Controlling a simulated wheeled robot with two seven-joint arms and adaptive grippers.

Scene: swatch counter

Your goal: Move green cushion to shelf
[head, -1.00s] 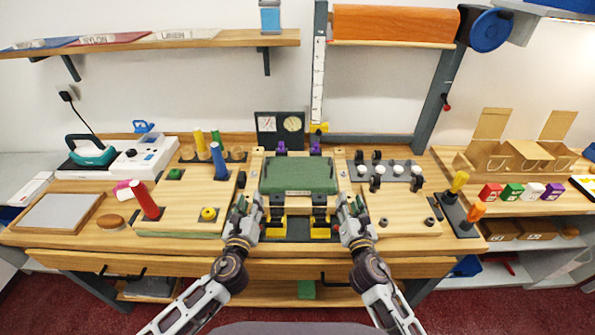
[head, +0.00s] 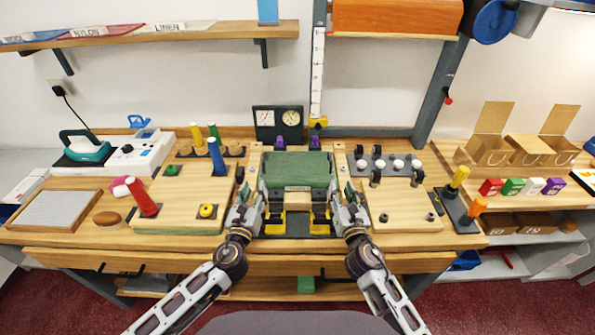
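The green cushion (head: 300,168) lies level at the middle of the counter, a small pale label on its front edge. My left gripper (head: 259,193) is at its left side and my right gripper (head: 339,192) at its right side, both near its front corners. Their fingertips are small and partly hidden against the cushion's sides, so I cannot tell whether they touch it or how far they are open. A wooden wall shelf (head: 190,36) with fabric samples is at the upper left.
Yellow and black supports (head: 274,222) stand in front of the cushion. Two dials (head: 278,122) and purple clips (head: 315,143) are behind it. Coloured pegs (head: 217,158) stand to the left, and a panel of white knobs (head: 385,165) to the right. A grey upright (head: 318,75) rises behind.

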